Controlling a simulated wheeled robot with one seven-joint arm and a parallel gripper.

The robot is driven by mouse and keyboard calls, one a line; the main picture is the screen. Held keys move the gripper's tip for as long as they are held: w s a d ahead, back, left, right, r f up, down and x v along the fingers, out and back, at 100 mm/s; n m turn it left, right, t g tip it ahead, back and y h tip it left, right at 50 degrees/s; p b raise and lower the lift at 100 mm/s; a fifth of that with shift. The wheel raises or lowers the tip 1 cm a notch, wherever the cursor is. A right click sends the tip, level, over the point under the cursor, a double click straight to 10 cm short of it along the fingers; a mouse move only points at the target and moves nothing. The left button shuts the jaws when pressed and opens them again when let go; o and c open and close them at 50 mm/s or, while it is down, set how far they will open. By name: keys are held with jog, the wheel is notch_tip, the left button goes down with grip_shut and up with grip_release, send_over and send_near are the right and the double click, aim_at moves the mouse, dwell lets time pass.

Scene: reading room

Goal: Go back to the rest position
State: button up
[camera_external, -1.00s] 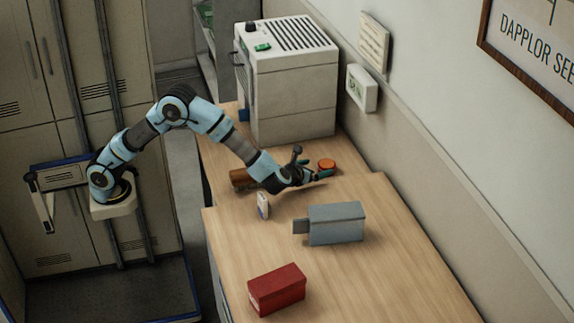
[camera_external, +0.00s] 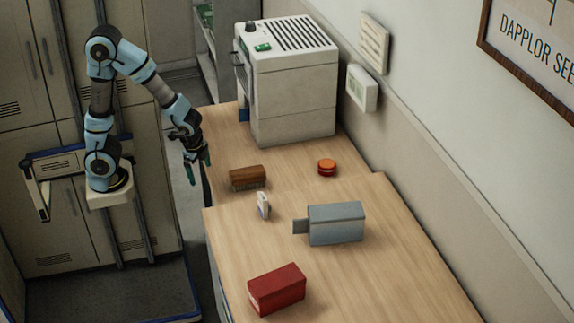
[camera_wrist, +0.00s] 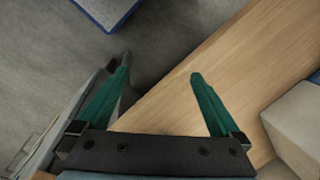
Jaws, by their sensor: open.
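My gripper (camera_external: 198,172) hangs beside the left edge of the wooden table (camera_external: 335,277), with its fingers pointing down.
On the table are a brown brush-like block (camera_external: 247,176), a small white item (camera_external: 263,205), an orange round item (camera_external: 327,167), a grey box (camera_external: 336,223) and a red box (camera_external: 277,288). A large cream machine (camera_external: 290,90) stands at the back.

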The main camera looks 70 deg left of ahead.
jog(key=s+f+n+g+h, duration=0.1)
jog(key=s+n, duration=0.2)
jog(key=s, duration=0.2)
jog(key=w+a+f+n+t+h+b, duration=0.1)
jog(key=w+f+n+t+b, duration=0.1)
jog(key=w+f+n+b, duration=0.3)
notch_tip(320, 180, up, 22)
jog(key=s+p, duration=0.1)
jog(key=p, duration=2)
jog(key=shift+s+r, duration=0.2)
